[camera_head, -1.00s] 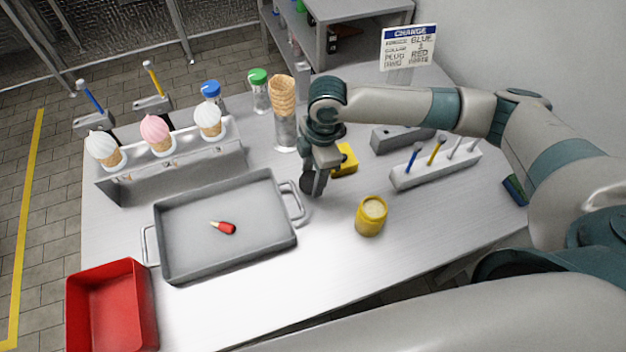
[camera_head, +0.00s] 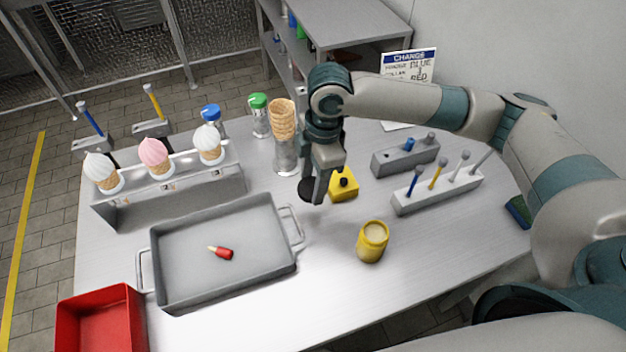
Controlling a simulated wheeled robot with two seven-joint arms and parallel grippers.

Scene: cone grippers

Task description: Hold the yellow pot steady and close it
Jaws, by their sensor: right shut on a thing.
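The yellow pot (camera_head: 371,243) stands upright and open on the table, right of the tray, with pale contents showing at its mouth. My right gripper (camera_head: 316,190) points down, to the left of and beyond the pot. It is shut on a dark round piece (camera_head: 306,189) that looks like a lid, partly hidden by the fingers. The piece is apart from the pot. A yellow block with a black knob (camera_head: 343,190) stands just right of the gripper. My left gripper is not in view, and nothing holds the pot.
A grey tray (camera_head: 170,290) with a small red-tipped item (camera_head: 221,253) lies left. A red bin (camera_head: 70,313) is at the front left. An ice-cream cone rack (camera_head: 215,184), stacked cones (camera_head: 283,121) and bottles stand behind. A peg rack (camera_head: 437,194) is right. Table around the pot is clear.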

